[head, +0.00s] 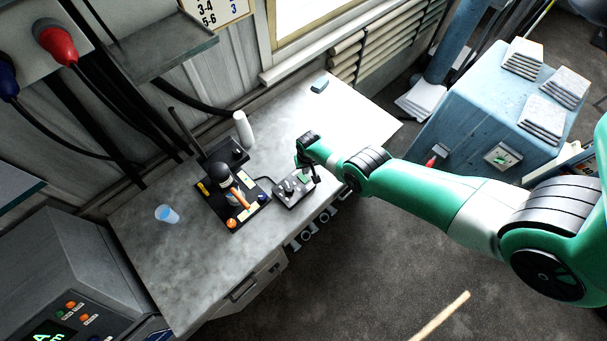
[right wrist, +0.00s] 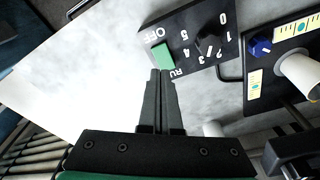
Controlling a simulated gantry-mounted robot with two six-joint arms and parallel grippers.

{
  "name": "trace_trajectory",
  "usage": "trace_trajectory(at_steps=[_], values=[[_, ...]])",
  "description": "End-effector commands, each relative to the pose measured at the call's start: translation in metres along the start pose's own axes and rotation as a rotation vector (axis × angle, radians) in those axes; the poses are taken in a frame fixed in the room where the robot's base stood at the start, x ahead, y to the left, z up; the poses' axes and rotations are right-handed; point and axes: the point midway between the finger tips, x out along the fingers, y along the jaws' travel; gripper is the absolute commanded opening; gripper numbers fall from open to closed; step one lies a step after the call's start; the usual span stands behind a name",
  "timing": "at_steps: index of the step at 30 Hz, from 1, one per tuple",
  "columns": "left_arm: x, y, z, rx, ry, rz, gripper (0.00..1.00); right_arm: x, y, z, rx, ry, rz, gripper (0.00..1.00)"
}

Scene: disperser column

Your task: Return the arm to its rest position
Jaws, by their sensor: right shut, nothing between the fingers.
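My right arm, green with black joints, comes in from the right in the head view. Its gripper (head: 304,159) is over the workbench (head: 180,260), close to the small control box (head: 295,188). In the right wrist view the two black fingers (right wrist: 161,75) are together with nothing between them. The control box (right wrist: 190,40) lies just beyond the fingertips there, with a green switch (right wrist: 162,55), a dark knob and numbers on its face. I cannot tell whether the fingers touch the box. My left gripper is not in view.
The disperser (head: 232,195) stands on a black base beside the control box. A blue cup (head: 166,214), a white cylinder (head: 242,130) and a teal block (head: 319,85) are also on the bench. A blue cabinet (head: 480,125) stands at right. The bench's far right end is mostly clear.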

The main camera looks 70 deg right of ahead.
Motion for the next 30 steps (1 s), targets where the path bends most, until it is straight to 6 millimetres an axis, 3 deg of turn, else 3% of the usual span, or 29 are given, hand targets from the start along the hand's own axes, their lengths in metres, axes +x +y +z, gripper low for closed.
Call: trace_trajectory(at_steps=[1, 4, 22, 26, 29, 30], values=[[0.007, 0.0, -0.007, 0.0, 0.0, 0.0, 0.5, -0.01, 0.0, -0.002, 0.0, 0.0, 0.0, 0.0], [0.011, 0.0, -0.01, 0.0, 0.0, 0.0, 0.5, -0.015, 0.0, -0.002, 0.0, 0.0, 0.0, 0.0], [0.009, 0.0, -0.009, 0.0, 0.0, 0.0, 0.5, -0.013, -0.003, -0.001, -0.007, 0.0, -0.001, 0.0], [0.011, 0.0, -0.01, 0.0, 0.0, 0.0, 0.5, -0.022, -0.042, 0.005, -0.088, 0.017, -0.022, 0.0], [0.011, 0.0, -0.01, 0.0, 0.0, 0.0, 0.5, -0.055, -0.095, -0.024, -0.149, 0.13, -0.091, 0.0], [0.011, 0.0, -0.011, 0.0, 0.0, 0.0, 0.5, -0.074, -0.119, -0.038, -0.171, 0.188, -0.129, 0.0]])
